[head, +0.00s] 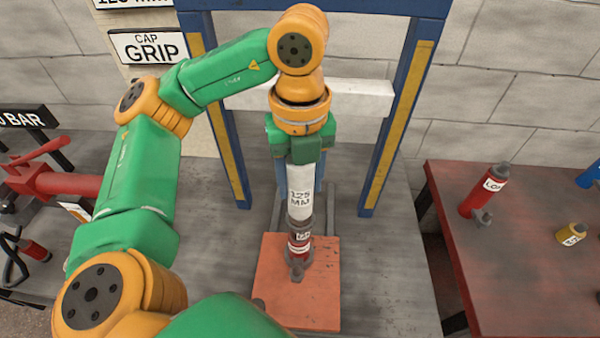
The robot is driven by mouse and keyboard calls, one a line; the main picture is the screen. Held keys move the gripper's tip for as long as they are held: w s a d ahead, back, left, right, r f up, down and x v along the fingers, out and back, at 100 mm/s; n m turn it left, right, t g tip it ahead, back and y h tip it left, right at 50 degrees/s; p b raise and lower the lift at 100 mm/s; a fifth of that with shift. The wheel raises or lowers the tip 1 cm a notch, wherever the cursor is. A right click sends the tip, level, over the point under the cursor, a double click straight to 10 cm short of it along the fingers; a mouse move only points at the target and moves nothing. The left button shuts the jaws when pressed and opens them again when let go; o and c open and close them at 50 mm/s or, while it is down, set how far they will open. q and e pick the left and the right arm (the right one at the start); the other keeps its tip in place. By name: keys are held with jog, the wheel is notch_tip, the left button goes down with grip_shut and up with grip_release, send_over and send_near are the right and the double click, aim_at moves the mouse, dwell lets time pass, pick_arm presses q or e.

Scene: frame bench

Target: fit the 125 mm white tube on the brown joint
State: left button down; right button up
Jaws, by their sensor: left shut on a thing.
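The white tube (301,192), marked "125 MM", stands upright below my left gripper (303,158), which is shut on its upper end. Directly under the tube is a dark red-brown joint (299,243) with a grey collar and a white label, standing on an orange-brown plate (318,300). The tube's lower end meets the grey collar in this view; I cannot tell whether it is seated or just in front of or above it. My right gripper is not in view.
A blue and yellow frame (400,120) stands behind, with a white crossbar. On the right, a red table (520,270) bears a red cylinder (481,192) and a small yellow one (570,235). A red tool (60,183) is at the left. Grey bench shows around the plate.

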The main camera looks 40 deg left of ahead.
pick_arm(q)
jog(key=shift+f+b, duration=0.9)
jog(key=shift+f, duration=0.2)
jog(key=shift+c, duration=1.1)
grip_release()
jog(key=shift+r, duration=0.1)
notch_tip(320, 180, up, 7)
jog(key=p, duration=0.3)
jog(key=shift+f, duration=0.2)
jog(key=shift+s+r, duration=0.1)
jog(key=shift+r, duration=0.25)
jog(key=shift+f, duration=0.1)
